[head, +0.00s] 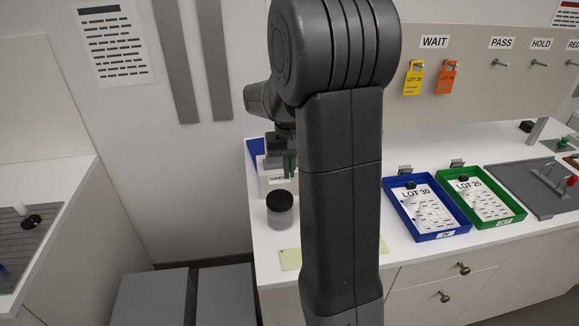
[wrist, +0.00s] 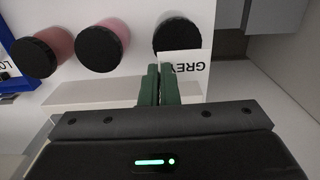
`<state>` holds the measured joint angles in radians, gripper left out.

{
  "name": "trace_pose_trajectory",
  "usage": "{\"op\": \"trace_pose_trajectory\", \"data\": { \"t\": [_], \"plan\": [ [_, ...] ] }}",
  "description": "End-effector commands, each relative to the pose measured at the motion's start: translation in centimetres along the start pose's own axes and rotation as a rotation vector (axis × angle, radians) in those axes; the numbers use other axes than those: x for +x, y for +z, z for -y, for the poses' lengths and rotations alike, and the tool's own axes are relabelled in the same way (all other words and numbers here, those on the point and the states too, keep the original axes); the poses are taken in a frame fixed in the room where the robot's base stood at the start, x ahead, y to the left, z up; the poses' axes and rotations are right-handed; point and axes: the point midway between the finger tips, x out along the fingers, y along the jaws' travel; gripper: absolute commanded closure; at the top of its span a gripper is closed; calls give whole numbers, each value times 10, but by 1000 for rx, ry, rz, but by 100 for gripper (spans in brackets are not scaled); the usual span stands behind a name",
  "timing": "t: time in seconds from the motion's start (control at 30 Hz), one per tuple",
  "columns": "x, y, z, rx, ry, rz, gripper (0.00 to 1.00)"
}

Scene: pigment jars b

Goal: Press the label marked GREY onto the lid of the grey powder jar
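The grey powder jar (head: 281,217) stands upright with a black lid near the left end of the bench. In the wrist view, the jar nearest the bench edge appears to be this one, with its black lid (wrist: 172,36) partly covered by the label. My gripper (wrist: 161,82) looks shut on the label. In the head view my gripper (head: 288,165) is behind and above the jar, with the label apart from the lid.
Two more black-lidded jars, one red (wrist: 45,50) and one pink (wrist: 104,44), stand beside it in the wrist view. My arm hides the middle of the bench in the head view. A blue tray (head: 428,236) and a green tray (head: 497,223) lie to the right.

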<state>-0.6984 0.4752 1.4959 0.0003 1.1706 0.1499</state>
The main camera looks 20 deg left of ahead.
Motion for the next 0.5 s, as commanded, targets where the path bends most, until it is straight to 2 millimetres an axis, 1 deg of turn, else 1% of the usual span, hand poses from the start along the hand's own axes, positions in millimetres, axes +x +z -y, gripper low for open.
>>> {"op": "trace_pose_trajectory", "data": {
  "t": [0.27, 0.5],
  "plan": [
    [17, 0, 0, 0, 0, -1, 100],
    [41, 0, 0, 0, 0, 0, 100]
  ]
}}
